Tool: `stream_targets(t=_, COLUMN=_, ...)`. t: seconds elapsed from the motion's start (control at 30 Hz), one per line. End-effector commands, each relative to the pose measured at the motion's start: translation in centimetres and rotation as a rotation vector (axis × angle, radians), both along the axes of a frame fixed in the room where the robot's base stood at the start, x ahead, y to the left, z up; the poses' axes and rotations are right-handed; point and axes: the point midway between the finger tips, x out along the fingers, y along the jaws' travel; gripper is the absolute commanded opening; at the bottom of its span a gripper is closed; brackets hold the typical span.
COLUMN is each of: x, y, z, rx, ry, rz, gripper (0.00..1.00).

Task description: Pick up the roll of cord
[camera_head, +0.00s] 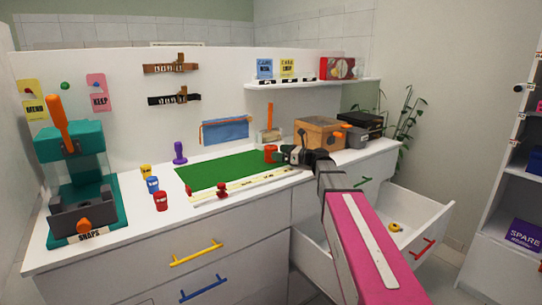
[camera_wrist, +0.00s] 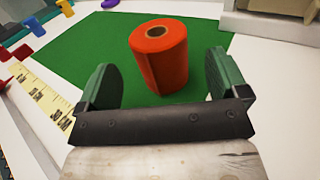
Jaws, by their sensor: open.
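The roll of cord (camera_wrist: 160,62) is an orange-red cylinder with a hole in its top. It stands upright on the right end of the green mat (camera_wrist: 105,48), and it also shows in the head view (camera_head: 270,154). My gripper (camera_wrist: 160,78) is open, with one green finger on each side of the roll's near part. The roll stands between and slightly beyond the fingertips, with gaps visible on both sides. In the head view my gripper (camera_head: 289,156) is just right of the roll, low over the counter. Nothing is held.
A yellow measuring tape (camera_head: 250,180) lies along the mat's front edge. A wooden box (camera_head: 318,133) stands just behind and right of my gripper. An open drawer (camera_head: 410,218) with a small yellow item is at the right.

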Motion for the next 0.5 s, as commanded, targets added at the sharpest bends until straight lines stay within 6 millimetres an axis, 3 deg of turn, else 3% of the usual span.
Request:
stream_targets(t=0.2, x=1.5, y=3.0, z=0.0, rx=0.000, ry=0.000, rz=0.000, gripper=0.92)
stream_targets(t=0.47, x=1.5, y=3.4, z=0.0, rx=0.000, ry=0.000, rz=-0.001, gripper=0.92)
stream_targets(t=0.5, x=1.5, y=3.4, z=0.0, rx=0.000, ry=0.000, rz=-0.001, gripper=0.86)
